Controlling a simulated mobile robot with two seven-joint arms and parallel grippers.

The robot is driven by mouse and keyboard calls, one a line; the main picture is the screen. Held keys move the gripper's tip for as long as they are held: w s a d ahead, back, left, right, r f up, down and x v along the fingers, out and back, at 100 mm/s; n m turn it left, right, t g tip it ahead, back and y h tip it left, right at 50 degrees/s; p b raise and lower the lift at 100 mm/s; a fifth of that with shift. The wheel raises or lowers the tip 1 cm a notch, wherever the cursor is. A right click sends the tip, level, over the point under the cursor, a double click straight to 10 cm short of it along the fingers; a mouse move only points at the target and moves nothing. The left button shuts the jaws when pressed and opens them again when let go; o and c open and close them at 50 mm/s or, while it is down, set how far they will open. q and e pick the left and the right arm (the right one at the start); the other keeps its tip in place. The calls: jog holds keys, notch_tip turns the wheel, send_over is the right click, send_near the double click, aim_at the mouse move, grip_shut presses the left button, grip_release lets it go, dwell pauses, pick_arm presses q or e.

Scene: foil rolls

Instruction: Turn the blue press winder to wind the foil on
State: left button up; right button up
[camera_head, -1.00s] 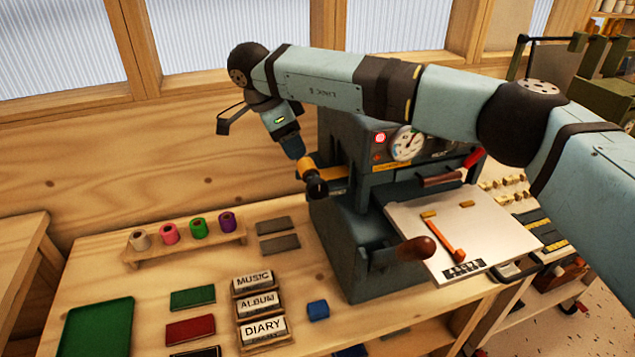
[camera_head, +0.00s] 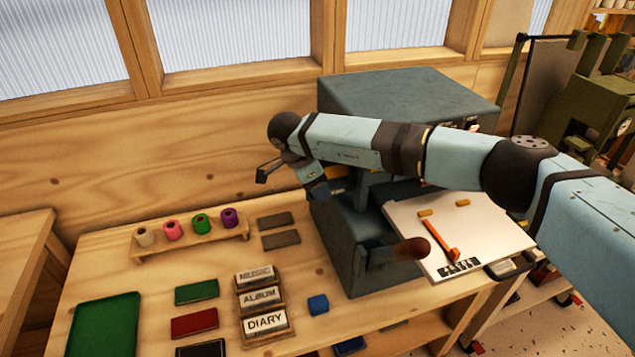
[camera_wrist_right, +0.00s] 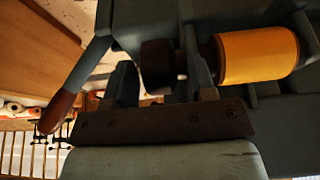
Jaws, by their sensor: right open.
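The blue press (camera_head: 410,95) stands on the bench, partly behind my right arm. A roll of gold foil (camera_wrist_right: 257,55) shows in the right wrist view, with the dark winder knob (camera_wrist_right: 160,66) at its left end. My right gripper (camera_wrist_right: 163,82) is open, with one finger on each side of the knob. I cannot tell whether the fingers touch it. In the head view my right gripper (camera_head: 319,190) is at the press's left side and hides the knob. My left gripper is not in view.
A lever with a brown handle (camera_head: 411,249) sticks out at the press's front, beside a pale plate (camera_head: 490,235). A rack of coloured rolls (camera_head: 190,241), type blocks (camera_head: 265,322) and a green tray (camera_head: 104,325) lie to the left.

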jog(key=c, duration=0.9)
jog(key=y+b, duration=0.1)
jog(key=b, duration=0.1)
jog(key=g+y+b, duration=0.1)
jog(key=y+b, duration=0.2)
jog(key=b, duration=0.1)
jog(key=shift+w+d+f+g+y, duration=0.1)
jog(key=shift+d+f+g+y, duration=0.2)
jog(key=shift+f, duration=0.1)
jog(key=shift+r+y+b, duration=0.25)
jog(key=shift+y+b, duration=0.15)
jog(key=shift+b, duration=0.05)
jog(key=o, duration=0.9)
jog(key=shift+r, duration=0.1)
